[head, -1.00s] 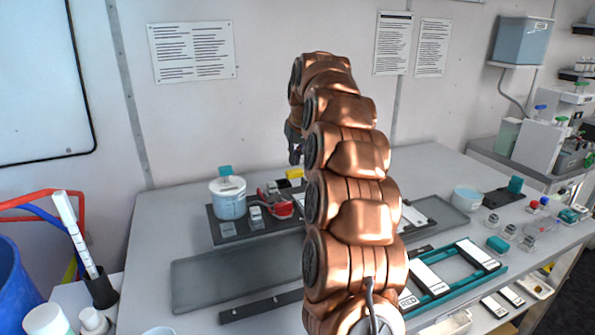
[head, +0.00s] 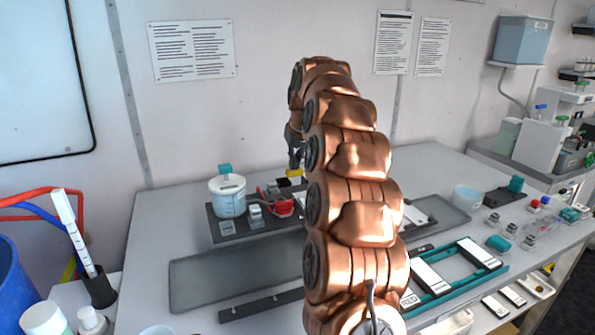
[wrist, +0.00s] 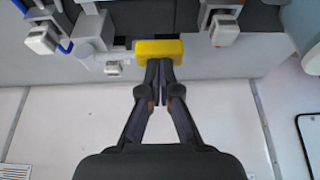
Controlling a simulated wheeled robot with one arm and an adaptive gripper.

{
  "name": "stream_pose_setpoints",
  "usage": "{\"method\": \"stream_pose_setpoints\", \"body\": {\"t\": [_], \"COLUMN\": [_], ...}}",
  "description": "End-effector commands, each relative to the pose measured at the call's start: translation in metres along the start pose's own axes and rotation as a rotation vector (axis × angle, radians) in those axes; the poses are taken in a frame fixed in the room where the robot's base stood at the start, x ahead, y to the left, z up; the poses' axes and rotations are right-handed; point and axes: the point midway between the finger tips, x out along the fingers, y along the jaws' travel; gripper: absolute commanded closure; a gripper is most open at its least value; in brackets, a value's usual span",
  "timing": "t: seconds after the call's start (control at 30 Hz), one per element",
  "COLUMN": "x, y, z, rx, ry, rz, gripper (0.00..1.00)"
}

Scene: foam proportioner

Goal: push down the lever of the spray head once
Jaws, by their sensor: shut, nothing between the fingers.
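A yellow block-shaped piece (wrist: 154,49), which looks like the lever of the spray head, lies right at my fingertips in the wrist view. In the head view a yellow piece (head: 294,173) shows just below my gripper (head: 297,163), above a red part (head: 281,206) on the bench. My gripper (wrist: 161,64) is shut with nothing between its fingers. Its tips overlap the edge of the yellow piece; I cannot tell whether they press on it. My arm hides much of what stands behind it.
A white-lidded beaker (head: 228,196) stands left of the red part on a dark tray (head: 227,237). A grey shallow tray (head: 235,272) lies in front. A teal rack with white plates (head: 434,277) and several small capped containers are at the right.

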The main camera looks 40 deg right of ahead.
Motion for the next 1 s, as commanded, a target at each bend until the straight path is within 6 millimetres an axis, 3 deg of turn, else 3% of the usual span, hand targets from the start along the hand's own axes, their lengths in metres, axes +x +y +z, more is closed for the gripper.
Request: {"method": "stream_pose_setpoints", "body": {"t": [1.0], "x": [0.025], "y": [0.0], "z": [0.01], "rx": [0.0], "ry": [-0.001], "rz": [0.0], "gripper": [1.0]}}
